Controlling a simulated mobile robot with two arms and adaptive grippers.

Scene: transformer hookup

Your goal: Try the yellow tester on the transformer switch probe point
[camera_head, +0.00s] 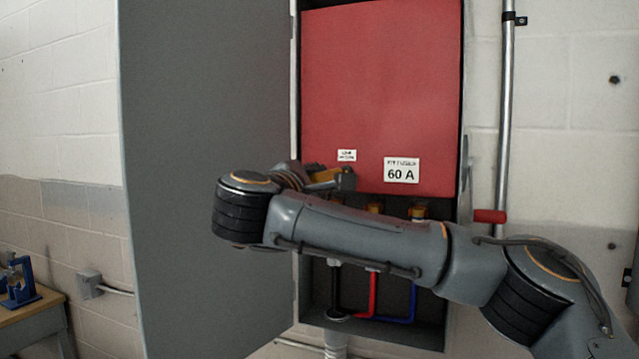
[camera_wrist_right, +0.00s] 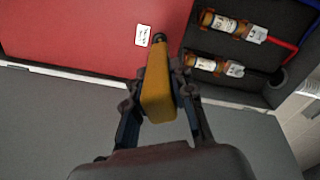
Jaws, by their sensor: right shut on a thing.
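The yellow tester (camera_wrist_right: 157,88) is held between the fingers of my right gripper (camera_wrist_right: 155,92), with its dark tip pointing away toward the red panel. In the head view a little of the tester (camera_head: 317,171) shows behind my arm, by my right gripper (camera_head: 338,180), in front of the lower red panel. The switch cabinet (camera_head: 457,240) has a red panel (camera_head: 385,90) with a 60 A label. In the wrist view the tester tip appears beside a small white label (camera_wrist_right: 142,35); contact cannot be told. I cannot pick out the probe point. My left gripper is not in view.
The grey cabinet door (camera_head: 205,110) stands open at the left. Fuses (camera_wrist_right: 225,24) sit in the dark bay below the panel, with black, red (camera_head: 372,292) and blue wires. A red handle (camera_head: 489,216) sticks out at the right. A bench (camera_head: 40,312) stands far left.

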